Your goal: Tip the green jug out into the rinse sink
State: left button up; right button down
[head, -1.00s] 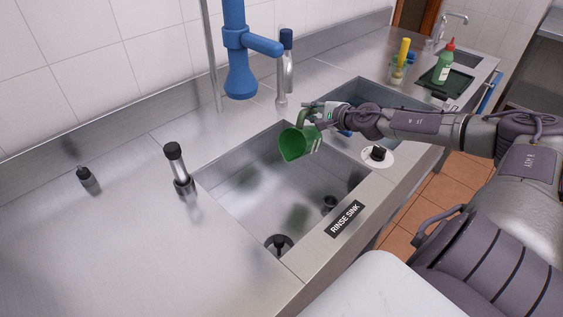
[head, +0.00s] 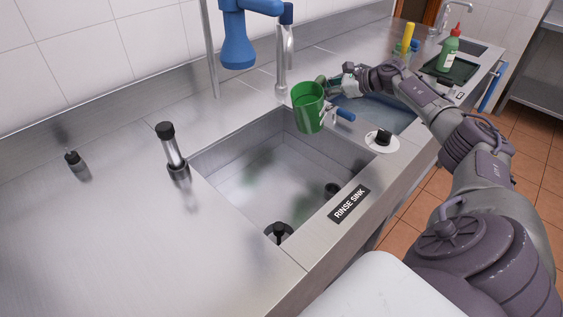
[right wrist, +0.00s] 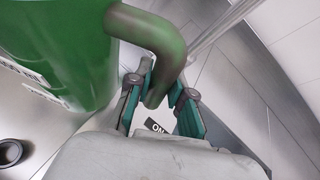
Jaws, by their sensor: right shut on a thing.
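The green jug (head: 308,108) hangs over the far right corner of the rinse sink, close to upright with its mouth up. A pale label shows on its side in the right wrist view. My right gripper (head: 334,84) is shut on the jug's handle (right wrist: 158,42), at the right of the jug; the handle runs between its teal finger pads (right wrist: 164,98). The jug's inside is too unclear to tell if anything is in it. The rinse sink (head: 225,172) lies below, with a sign (head: 349,205) on its front rim. My left gripper is out of view.
A blue spray head (head: 238,52) hangs above the sink's back edge, left of the jug. A second basin (head: 375,112) lies beyond. A black knob (head: 383,138) is on the front rim. A black-topped tube (head: 172,150) stands at the left.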

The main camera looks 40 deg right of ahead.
jog(key=shift+w+d+r+m+y+b, duration=0.15)
jog(key=shift+d+m+y+b, duration=0.2)
jog(key=shift+m+y+b, duration=0.1)
jog(key=shift+d+f+m+y+b, duration=0.3)
jog(key=shift+f+b, duration=0.25)
jog(key=shift+b, duration=0.5)
jog(key=shift+m, duration=0.25)
jog(key=shift+r, duration=0.1)
